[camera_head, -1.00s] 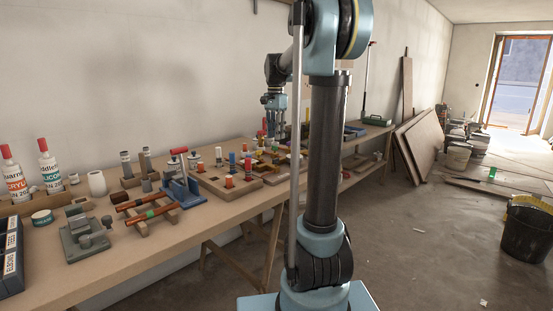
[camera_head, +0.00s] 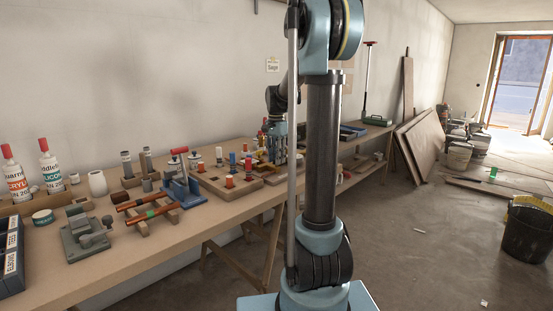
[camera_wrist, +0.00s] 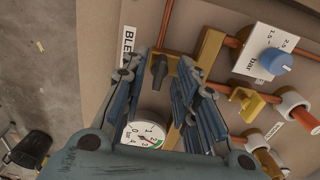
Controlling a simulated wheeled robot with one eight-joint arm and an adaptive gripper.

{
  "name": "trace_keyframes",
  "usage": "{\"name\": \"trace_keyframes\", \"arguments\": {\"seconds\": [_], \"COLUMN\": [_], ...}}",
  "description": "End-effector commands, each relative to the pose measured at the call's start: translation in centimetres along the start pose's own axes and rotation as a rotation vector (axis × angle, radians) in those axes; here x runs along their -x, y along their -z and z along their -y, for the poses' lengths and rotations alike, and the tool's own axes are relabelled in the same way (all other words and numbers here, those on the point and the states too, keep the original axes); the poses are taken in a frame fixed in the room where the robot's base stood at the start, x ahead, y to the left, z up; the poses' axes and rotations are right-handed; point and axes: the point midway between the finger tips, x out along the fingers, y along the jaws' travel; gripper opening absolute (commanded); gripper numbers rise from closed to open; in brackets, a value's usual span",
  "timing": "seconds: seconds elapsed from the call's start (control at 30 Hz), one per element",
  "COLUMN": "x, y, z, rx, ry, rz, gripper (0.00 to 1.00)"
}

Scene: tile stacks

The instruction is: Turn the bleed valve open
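The bleed valve shows in the wrist view as a small dark lever handle (camera_wrist: 159,71) on a brass fitting, beside a white label (camera_wrist: 129,44) of which "BLE" can be read. My gripper (camera_wrist: 157,80) is open, one blue finger on each side of the handle. I cannot tell whether either finger touches it. A round pressure gauge (camera_wrist: 146,134) sits just below the handle, between the fingers. In the head view my gripper (camera_head: 276,132) is low over the far part of the bench, partly hidden by my own arm; the valve cannot be made out there.
In the wrist view a blue knob (camera_wrist: 276,62) on a white plate marked "bar", a yellow bracket (camera_wrist: 209,52) and copper pipes (camera_wrist: 300,53) lie right of the valve. In the head view the bench (camera_head: 100,265) holds tools, bottles and blocks left of my gripper.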

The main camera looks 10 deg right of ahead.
Motion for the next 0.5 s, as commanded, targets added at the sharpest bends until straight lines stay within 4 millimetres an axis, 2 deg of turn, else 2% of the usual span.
{"name": "trace_keyframes", "arguments": {"seconds": [0.07,0.2,0.5], "x": [0.02,0.03,0.06], "y": [0.01,0.02,0.23], "z": [0.0,0.0,-0.07], "rx": [0.0,0.0,0.003], "ry": [0.0,0.0,0.001], "rz": [0.0,0.0,-0.001], "gripper": [0.28,0.0,0.0]}}
